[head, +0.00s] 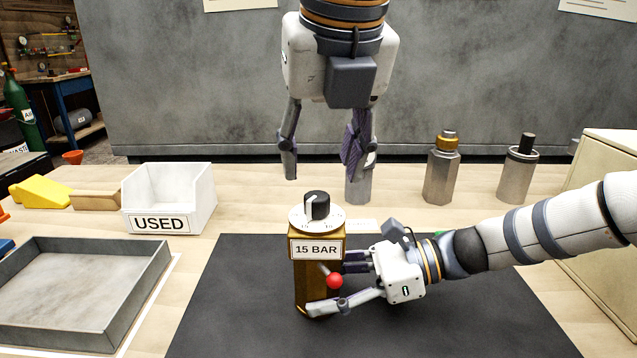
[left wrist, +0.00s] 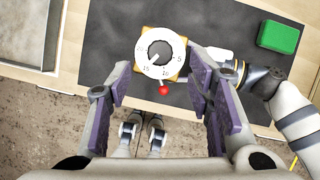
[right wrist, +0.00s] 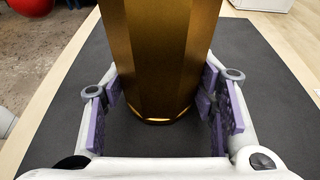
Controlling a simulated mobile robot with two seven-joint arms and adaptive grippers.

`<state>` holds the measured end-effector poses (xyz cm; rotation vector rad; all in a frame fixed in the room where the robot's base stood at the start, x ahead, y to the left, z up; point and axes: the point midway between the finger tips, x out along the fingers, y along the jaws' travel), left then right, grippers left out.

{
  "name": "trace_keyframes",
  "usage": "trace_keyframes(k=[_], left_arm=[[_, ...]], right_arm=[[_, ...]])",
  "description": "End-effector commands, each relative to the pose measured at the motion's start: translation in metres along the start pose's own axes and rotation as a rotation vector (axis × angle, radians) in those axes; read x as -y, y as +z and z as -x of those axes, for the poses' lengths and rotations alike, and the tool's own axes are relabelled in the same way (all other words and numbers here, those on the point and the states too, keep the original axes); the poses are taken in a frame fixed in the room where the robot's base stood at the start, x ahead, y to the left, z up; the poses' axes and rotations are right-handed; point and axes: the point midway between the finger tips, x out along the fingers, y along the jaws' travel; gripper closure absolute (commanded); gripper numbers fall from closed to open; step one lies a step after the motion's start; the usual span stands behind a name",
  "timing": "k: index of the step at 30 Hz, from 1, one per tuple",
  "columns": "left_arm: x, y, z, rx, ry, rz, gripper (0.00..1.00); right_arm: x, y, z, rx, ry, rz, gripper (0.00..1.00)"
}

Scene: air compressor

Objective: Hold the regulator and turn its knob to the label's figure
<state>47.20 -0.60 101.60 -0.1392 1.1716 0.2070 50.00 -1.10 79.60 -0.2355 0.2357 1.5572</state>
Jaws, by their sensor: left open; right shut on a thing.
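The regulator (head: 309,275) stands upright on the dark mat, a brass-coloured body with a "15 BAR" label (head: 316,249) and a red-balled lever (head: 335,281). On top is a white dial with a black knob (head: 317,205); the knob also shows in the left wrist view (left wrist: 160,54), with a white pointer line whose exact reading I cannot tell. My right gripper (head: 331,288) is shut on the regulator's body from the right; its fingers flank the body in the right wrist view (right wrist: 162,110). My left gripper (head: 322,170) is open and empty, pointing down above the knob, apart from it.
A white "USED" bin (head: 197,199) and a grey tray (head: 148,277) stand at left. Metal cylinders (head: 443,175) stand behind the mat (head: 470,325). A beige box (head: 606,165) is at right. A green block (left wrist: 278,36) shows in the left wrist view.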

Motion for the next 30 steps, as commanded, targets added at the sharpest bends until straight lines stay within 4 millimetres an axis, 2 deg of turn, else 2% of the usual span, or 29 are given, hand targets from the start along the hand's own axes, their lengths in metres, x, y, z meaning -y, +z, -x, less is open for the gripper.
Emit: trace_keyframes(k=[3,9,20,21,24,30], left_arm=[[0.001,0.0,0.031,0.002,-0.001,0.001,0.53],[0.0,0.0,0.058,0.0,0.001,-0.001,0.53],[0.0,-0.001,0.061,-0.001,0.001,-0.001,0.53],[0.0,0.0,0.061,-0.001,0.001,-0.001,0.53],[0.0,0.0,0.061,-0.001,0.001,-0.001,0.53],[0.0,0.0,0.061,-0.001,0.001,-0.001,0.53]], right_arm=[[0.0,-0.001,0.0,-0.001,-0.001,0.001,0.69],[0.0,0.0,0.0,-0.001,0.0,0.001,0.69],[0.0,0.0,0.0,-0.001,0.0,0.001,0.69],[0.0,0.0,0.0,-0.001,0.0,0.001,0.42],[0.0,0.0,0.0,-0.001,0.0,0.001,0.23],[0.0,0.0,0.0,0.0,0.0,0.001,0.23]])
